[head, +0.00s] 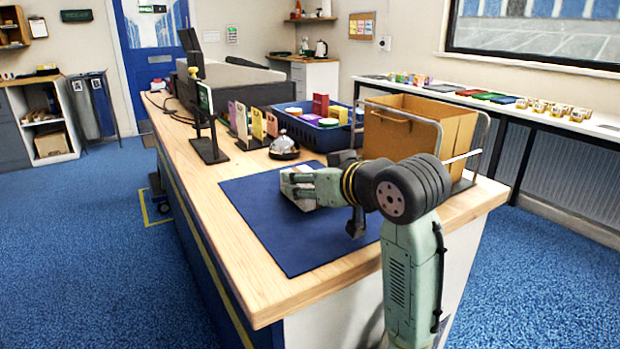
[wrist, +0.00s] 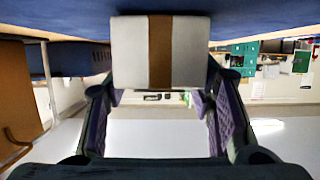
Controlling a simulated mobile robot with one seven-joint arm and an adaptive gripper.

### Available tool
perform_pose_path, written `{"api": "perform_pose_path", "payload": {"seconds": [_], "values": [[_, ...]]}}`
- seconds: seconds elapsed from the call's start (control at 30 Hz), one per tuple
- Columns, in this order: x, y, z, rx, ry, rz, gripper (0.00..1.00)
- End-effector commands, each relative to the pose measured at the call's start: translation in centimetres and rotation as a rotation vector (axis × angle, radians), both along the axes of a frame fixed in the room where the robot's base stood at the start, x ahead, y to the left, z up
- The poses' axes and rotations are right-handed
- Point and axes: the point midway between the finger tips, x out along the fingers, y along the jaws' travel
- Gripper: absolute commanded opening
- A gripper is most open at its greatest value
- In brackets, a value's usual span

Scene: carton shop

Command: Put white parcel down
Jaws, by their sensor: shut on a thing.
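The white parcel with a brown band down its middle (wrist: 132,52) is between the two fingers of my gripper (wrist: 160,105) in the wrist view. In the head view my gripper (head: 290,183) is low over the dark blue mat (head: 290,243) on the wooden counter, and hides most of the parcel. The parcel is at or just above the mat; I cannot tell whether it touches.
A silver bell (head: 284,148) stands behind the mat. A blue basket (head: 322,139) with coloured items and an open brown carton (head: 393,133) in a metal frame stand behind and right. Upright coloured cards (head: 257,124) stand at the back left. The mat's front is clear.

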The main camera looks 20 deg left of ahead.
Motion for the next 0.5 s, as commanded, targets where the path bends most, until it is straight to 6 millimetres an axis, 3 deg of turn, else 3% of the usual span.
{"api": "perform_pose_path", "payload": {"seconds": [0.37,0.4,0.5], "values": [[0.00,-0.02,-0.48,0.001,-0.001,0.000,0.14],[0.00,-0.02,-0.40,0.000,0.000,0.000,0.52],[-0.01,-0.01,-0.38,0.000,0.000,0.000,0.59]]}}
